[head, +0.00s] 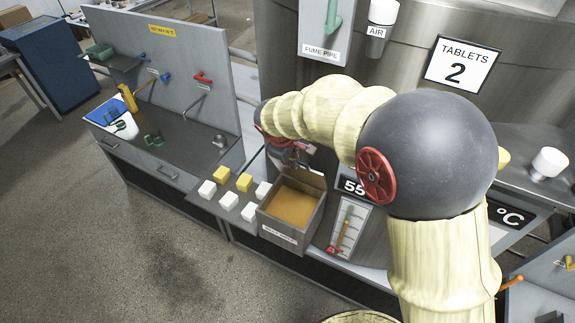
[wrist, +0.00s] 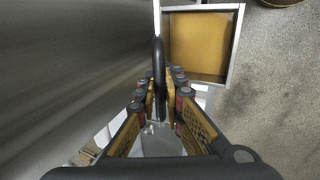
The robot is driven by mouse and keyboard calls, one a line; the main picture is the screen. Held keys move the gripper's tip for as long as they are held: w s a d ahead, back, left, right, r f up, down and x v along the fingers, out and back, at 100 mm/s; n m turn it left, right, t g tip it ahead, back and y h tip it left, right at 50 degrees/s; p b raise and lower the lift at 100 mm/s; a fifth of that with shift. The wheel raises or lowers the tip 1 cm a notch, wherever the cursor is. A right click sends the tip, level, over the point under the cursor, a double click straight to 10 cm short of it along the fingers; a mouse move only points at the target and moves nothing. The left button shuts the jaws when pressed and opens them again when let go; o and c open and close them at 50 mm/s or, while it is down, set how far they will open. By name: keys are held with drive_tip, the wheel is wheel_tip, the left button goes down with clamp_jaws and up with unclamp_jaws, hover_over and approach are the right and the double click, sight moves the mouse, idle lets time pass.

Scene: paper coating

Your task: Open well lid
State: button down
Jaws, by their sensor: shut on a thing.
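The well (head: 290,237) is a grey metal box with an orange-brown inside and a label on its front. Its opening is uncovered, and the well also shows in the wrist view (wrist: 238,45). The lid (head: 305,180) stands raised at the well's back edge. In the wrist view the lid (wrist: 157,8) is seen nearly edge-on, as a thin pale strip beside the opening. My gripper (wrist: 162,100) is shut on the lid's black handle (wrist: 159,60), with a finger on each side. In the head view my gripper (head: 290,155) is behind the lid, partly hidden.
Several white and yellow blocks (head: 228,200) lie on the shelf left of the well. A gauge panel (head: 347,225) stands just right of it. A large steel tank (head: 410,60) rises close behind my arm. Open floor (head: 130,260) lies in front.

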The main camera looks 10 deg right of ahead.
drive_tip(key=shift+w+d+r+p, duration=0.15)
drive_tip(key=shift+w+d+r, duration=0.2)
drive_tip(key=shift+w+d, duration=0.25)
drive_tip(key=shift+w+d+r+p, duration=0.15)
drive_tip(key=shift+w+d+r, duration=0.2)
drive_tip(key=shift+w, duration=0.4)
drive_tip(key=shift+w+d+r+p, duration=0.15)
drive_tip(key=shift+w+d+r, duration=0.15)
drive_tip(key=shift+w+d, duration=0.3)
drive_tip(key=shift+a, duration=0.1)
drive_tip(key=c, duration=2.3)
unclamp_jaws()
drive_tip(key=o, duration=0.3)
drive_tip(key=shift+o, duration=0.2)
drive_tip(key=shift+s, duration=0.1)
drive_tip(key=v, duration=1.1)
drive_tip(key=shift+r, duration=0.4)
drive_tip(key=shift+s+a, duration=0.1)
drive_tip(key=shift+a, duration=0.05)
